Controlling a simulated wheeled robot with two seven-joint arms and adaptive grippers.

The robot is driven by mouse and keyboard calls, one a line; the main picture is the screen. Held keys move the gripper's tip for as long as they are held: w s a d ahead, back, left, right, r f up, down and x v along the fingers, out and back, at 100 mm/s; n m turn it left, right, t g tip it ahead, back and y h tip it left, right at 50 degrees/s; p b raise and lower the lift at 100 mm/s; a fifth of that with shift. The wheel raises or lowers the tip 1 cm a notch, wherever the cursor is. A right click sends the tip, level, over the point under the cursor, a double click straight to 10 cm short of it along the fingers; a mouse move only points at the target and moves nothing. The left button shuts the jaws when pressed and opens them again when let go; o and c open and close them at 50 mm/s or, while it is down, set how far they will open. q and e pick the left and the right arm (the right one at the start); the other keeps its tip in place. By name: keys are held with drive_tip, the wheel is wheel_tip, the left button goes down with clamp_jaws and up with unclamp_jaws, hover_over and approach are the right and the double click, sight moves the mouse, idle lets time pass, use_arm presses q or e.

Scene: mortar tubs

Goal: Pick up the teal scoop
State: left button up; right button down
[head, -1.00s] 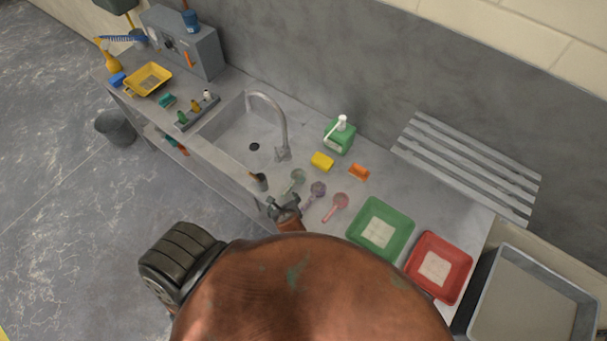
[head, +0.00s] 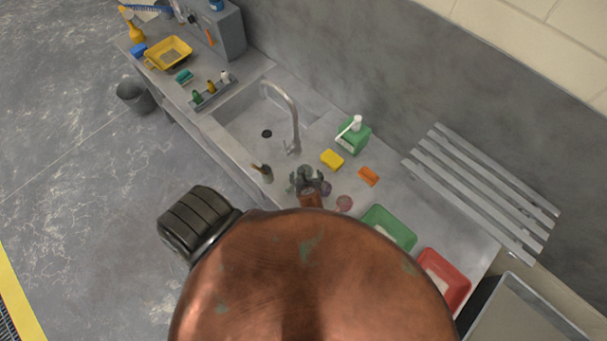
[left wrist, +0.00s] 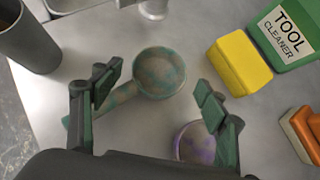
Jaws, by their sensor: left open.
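The teal scoop (left wrist: 158,70), greyish with teal smears, lies on the counter. In the left wrist view its round bowl is between and just beyond my fingertips, and its handle runs down-left, partly behind the left finger. In the head view only part of this scoop (head: 305,171) shows past my gripper. My left gripper (head: 308,182) is open and empty over it; it also shows in the left wrist view (left wrist: 156,91). I cannot tell whether a finger touches the handle. My right gripper is not in view.
A purple scoop (left wrist: 195,143) lies close by the right finger. A pink scoop (head: 344,203), yellow sponge (head: 332,159), orange block (head: 368,176) and green bottle (head: 353,136) stand right of it. A dark cup (head: 263,174) and the sink (head: 246,128) are left. Green (head: 400,226) and red (head: 455,272) trays lie lower right.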

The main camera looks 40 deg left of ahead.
use_arm(q)
drive_tip(key=x, duration=0.2)
drive_tip(key=shift+w+a+f, duration=0.15)
drive_tip(key=shift+w+f, duration=0.05)
drive_tip(key=shift+f, duration=0.05)
drive_tip(key=c, duration=1.2)
drive_tip(key=shift+c, duration=0.6)
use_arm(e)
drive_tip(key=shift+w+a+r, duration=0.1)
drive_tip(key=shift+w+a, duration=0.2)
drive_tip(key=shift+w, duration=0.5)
